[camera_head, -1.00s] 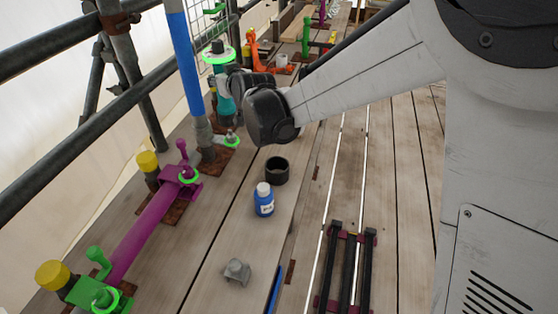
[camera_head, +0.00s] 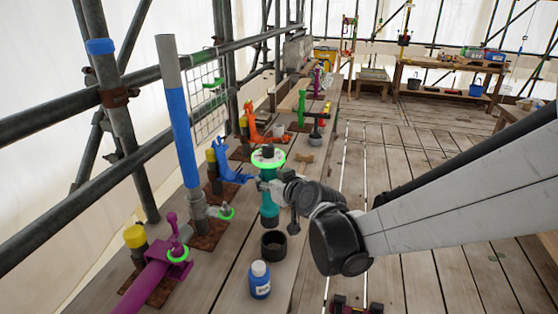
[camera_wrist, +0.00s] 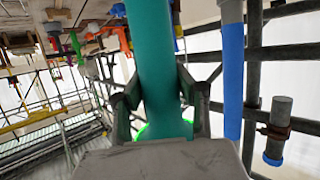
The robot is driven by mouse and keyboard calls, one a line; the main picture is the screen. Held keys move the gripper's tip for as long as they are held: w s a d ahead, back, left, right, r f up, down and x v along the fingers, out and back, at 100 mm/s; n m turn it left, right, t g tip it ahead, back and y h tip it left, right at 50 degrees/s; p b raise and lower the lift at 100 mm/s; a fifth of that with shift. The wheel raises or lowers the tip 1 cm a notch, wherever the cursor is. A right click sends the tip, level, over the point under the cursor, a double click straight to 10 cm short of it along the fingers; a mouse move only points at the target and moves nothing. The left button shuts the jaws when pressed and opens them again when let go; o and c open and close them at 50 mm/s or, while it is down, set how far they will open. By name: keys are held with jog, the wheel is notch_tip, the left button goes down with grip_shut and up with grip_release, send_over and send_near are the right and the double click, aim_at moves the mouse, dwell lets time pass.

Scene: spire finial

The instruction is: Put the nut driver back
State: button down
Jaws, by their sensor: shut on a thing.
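The teal cylindrical tool (camera_head: 268,207), which I take to be the nut driver, stands about upright with a dark top and a bright green ring around its upper part. My gripper (camera_head: 258,184) is shut on its side. In the wrist view the teal shaft (camera_wrist: 155,65) runs between the two fingers of my gripper (camera_wrist: 158,100), with part of the green ring showing behind. A black open-topped cup (camera_head: 274,244) stands on the planks just below the tool in the head view. I cannot tell whether the tool's lower end touches anything.
A blue bottle with a white cap (camera_head: 260,280) stands in front of the cup. A blue and grey pole (camera_head: 183,130) rises to the left. A purple fixture (camera_head: 150,280), a blue clamp (camera_head: 228,168) and an orange fixture (camera_head: 255,130) line the left side. Open planks lie right.

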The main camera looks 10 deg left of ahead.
aim_at(277, 221)
jog(key=shift+s+d+f, duration=0.2)
jog(key=shift+s+d, duration=0.05)
jog(key=shift+d, duration=0.45)
jog(key=shift+f+b, duration=5.5)
jog(key=shift+f, duration=0.3)
jog(key=c, duration=0.7)
grip_release()
jog(key=shift+o, duration=0.2)
jog(key=shift+f, duration=0.25)
jog(key=shift+f+b, duration=0.3)
jog(key=shift+b, duration=0.25)
jog(key=shift+f, duration=0.1)
